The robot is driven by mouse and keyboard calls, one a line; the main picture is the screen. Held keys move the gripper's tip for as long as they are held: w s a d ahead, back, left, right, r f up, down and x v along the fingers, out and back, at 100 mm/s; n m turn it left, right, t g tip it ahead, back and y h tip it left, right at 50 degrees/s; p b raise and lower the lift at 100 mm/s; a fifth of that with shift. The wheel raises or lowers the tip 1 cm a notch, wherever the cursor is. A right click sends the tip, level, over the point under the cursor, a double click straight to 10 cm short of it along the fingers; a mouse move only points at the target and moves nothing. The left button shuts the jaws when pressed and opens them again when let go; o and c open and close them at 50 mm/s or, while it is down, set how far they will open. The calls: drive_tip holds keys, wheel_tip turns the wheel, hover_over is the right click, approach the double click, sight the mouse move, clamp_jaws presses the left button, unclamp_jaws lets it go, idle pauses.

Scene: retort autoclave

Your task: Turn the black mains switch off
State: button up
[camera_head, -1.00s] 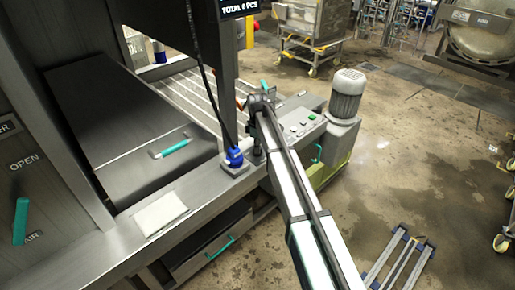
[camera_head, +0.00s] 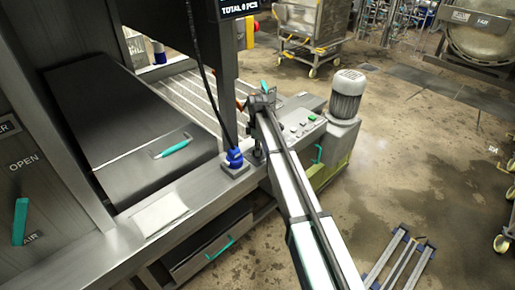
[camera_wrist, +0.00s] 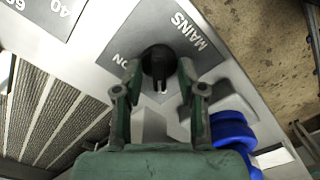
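The black mains switch (camera_wrist: 157,65) is a round knob on a grey plate marked MAINS and ON in the wrist view. Its white mark points down in the picture, away from the MAINS lettering; the ON label is to its left. My gripper (camera_wrist: 158,85) is open, with one finger on each side of the knob and a visible gap to both. In the head view, my gripper (camera_head: 262,104) is over the machine's side panel, and my arm hides the switch there.
A blue plug (camera_head: 234,158) with a black cable stands beside my gripper; blue also shows in the wrist view (camera_wrist: 232,132). A teal-handled lid (camera_head: 130,150) lies left.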

drive_tip(key=shift+r, duration=0.15)
wheel_tip(320, 180, up, 12)
idle(0.6)
drive_tip(key=s+d+f+m, duration=0.8)
drive_tip(key=s+d+f, duration=0.6)
drive_tip(key=f, duration=0.4)
drive_tip(key=s+d+f+m, duration=0.5)
drive_tip(key=s, duration=0.5)
drive_tip(key=s+d+f+m, duration=0.5)
drive_tip(key=s, duration=0.5)
drive_tip(key=s+f+g, duration=0.2)
drive_tip(key=s+f, duration=0.4)
drive_tip(key=s, duration=0.3)
drive_tip(key=s+f+g, duration=0.2)
drive_tip(key=s+f, duration=0.4)
drive_tip(key=s, duration=0.4)
drive_tip(key=s+f+m+g, duration=0.1)
drive_tip(key=s+f+g, duration=0.1)
drive_tip(key=s+f, duration=0.5)
drive_tip(key=s, duration=0.3)
drive_tip(key=shift+d+g, duration=0.3)
drive_tip(key=shift+g, duration=0.1)
